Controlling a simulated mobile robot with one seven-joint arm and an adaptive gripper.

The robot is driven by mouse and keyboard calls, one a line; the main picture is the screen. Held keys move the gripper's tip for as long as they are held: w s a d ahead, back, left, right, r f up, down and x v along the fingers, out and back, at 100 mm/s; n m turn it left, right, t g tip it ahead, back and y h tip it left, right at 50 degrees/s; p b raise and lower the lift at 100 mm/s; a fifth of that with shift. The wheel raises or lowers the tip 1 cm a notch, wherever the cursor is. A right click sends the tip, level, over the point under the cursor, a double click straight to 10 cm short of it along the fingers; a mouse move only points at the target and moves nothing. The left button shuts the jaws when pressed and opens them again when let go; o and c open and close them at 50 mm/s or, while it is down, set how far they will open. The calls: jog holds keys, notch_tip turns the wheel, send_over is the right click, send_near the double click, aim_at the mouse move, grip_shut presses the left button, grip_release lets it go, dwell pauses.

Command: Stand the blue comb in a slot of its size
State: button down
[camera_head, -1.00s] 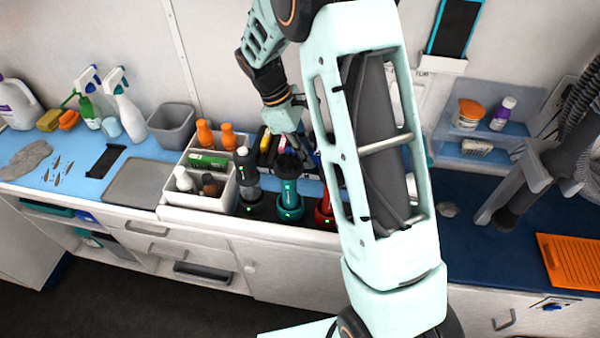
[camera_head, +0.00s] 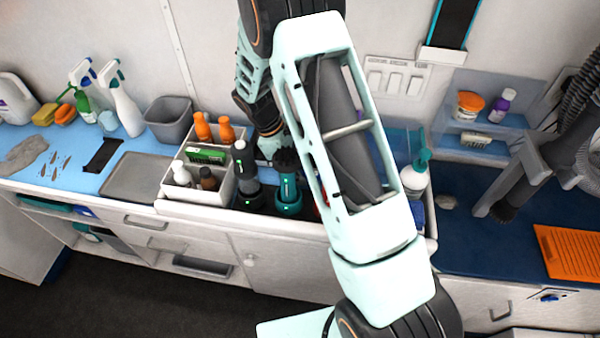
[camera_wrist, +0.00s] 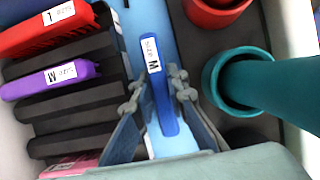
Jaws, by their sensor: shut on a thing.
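My gripper (camera_wrist: 155,92) is shut on the blue comb (camera_wrist: 161,95), whose white label reads size M in the wrist view. The comb is upright between the fingers, right of a black slotted rack (camera_wrist: 75,108) and apart from it. In the head view my gripper (camera_head: 268,148) is partly hidden, and the comb and rack are hidden behind my arm.
A teal tool (camera_wrist: 285,82) stands in a round holder just right of the comb; it also shows in the head view (camera_head: 288,180). A red holder (camera_wrist: 215,12) is above it. A white caddy with bottles (camera_head: 180,200) stands left. A teal-topped spray bottle (camera_head: 415,178) stands right.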

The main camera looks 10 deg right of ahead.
jog(key=shift+f, duration=0.1)
jog(key=c, duration=2.2)
grip_release()
